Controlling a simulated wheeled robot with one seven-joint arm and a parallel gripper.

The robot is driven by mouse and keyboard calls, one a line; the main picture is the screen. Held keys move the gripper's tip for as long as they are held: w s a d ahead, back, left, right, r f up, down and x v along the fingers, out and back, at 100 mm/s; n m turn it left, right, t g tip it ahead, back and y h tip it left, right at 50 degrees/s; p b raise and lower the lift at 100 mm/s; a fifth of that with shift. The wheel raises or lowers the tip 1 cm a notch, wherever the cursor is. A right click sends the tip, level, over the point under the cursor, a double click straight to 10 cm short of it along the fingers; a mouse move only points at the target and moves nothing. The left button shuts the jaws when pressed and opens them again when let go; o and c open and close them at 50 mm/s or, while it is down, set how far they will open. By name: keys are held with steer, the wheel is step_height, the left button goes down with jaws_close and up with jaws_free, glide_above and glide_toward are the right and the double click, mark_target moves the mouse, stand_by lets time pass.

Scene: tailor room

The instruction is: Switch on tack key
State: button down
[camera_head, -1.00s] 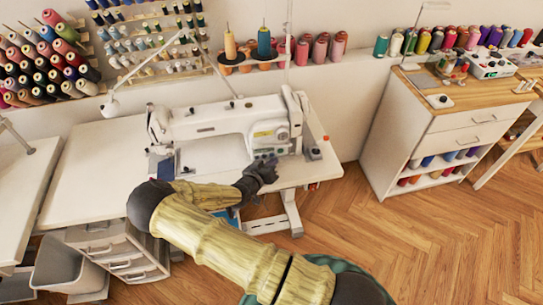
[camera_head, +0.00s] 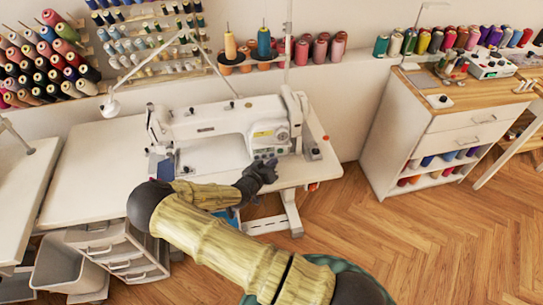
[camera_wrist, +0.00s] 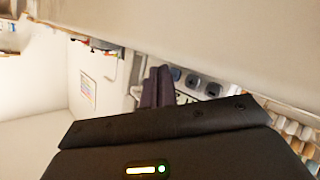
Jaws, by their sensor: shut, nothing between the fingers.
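The white sewing machine (camera_head: 225,118) stands on the white table, with a round dial on its right-hand body. A row of small dark keys (camera_head: 270,153) sits low on that body. In the wrist view several keys (camera_wrist: 192,80) show as dark squares on a pale panel, right beside my fingers. I cannot tell which one is the tack key, and no key is visibly lit. My gripper (camera_head: 270,166) is shut and empty, just below and in front of the key row. Its dark fingertips also show in the wrist view (camera_wrist: 156,84); whether they touch a key is unclear.
The white sewing table (camera_head: 100,165) carries the machine, with a drawer unit (camera_head: 118,250) under it. Thread racks line the wall behind. A wooden-topped cabinet (camera_head: 430,135) stands to the right. The floor (camera_head: 420,240) in front is clear.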

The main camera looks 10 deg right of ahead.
steer(key=shift+w+f, duration=0.1)
steer(key=shift+w, duration=0.1)
steer(key=shift+w+b, duration=0.25)
steer(key=shift+b, duration=0.15)
steer(key=shift+w, duration=0.15)
stand_by(0.6)
steer(key=shift+s, duration=0.6)
steer(key=shift+s+p, duration=0.65)
steer(key=shift+s, duration=2.4)
